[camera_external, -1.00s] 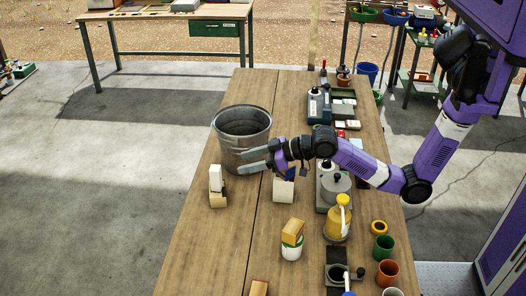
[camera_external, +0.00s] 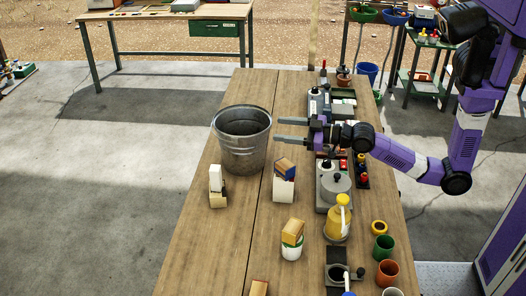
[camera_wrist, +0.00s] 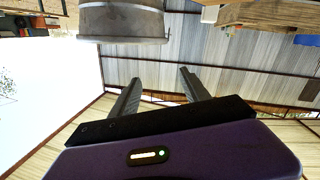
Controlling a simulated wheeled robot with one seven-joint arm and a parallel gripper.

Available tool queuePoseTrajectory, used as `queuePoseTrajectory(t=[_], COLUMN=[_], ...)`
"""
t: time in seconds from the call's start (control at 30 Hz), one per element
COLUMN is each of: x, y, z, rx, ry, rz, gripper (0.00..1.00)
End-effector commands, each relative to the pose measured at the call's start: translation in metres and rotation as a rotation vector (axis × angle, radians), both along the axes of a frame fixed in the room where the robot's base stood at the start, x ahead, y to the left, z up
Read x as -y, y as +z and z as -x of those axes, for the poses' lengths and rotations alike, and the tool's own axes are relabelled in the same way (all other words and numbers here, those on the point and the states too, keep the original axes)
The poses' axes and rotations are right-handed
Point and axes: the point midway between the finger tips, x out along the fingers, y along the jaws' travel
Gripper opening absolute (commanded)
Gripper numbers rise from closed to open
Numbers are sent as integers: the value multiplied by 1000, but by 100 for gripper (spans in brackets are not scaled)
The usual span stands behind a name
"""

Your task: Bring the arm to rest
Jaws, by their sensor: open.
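My gripper (camera_external: 292,130) is open and empty in the external view. It is held above the wooden table (camera_external: 215,232), and its two fingers point left toward the metal bucket (camera_external: 243,155). In that view the fingertips overlap or lie close to the bucket's right rim; I cannot tell if they touch. My purple arm reaches in from the right. The wrist view shows both fingers (camera_wrist: 158,88) spread with nothing between them. The bucket (camera_wrist: 122,22) is at the top of that view, which looks upside down.
Stacked blocks (camera_external: 216,180) stand left. Green (camera_external: 383,247) and orange cups (camera_external: 388,272) line the right edge. The table's left front is clear.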

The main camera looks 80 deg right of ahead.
Motion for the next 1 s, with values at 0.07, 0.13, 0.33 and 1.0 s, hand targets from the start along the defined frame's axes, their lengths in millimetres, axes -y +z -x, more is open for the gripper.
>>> queuePoseTrajectory(t=[0.07, 0.13, 0.33, 1.0], x=[5, 2, -20, -68], y=[5, 1, -37, -89], z=[36, 63, 137, 345], rx=[33, 50, 23, -182], ry=[-11, -9, 30, 98], rz=[39, 52, 2, -283], gripper=[54, 54, 54, 54])
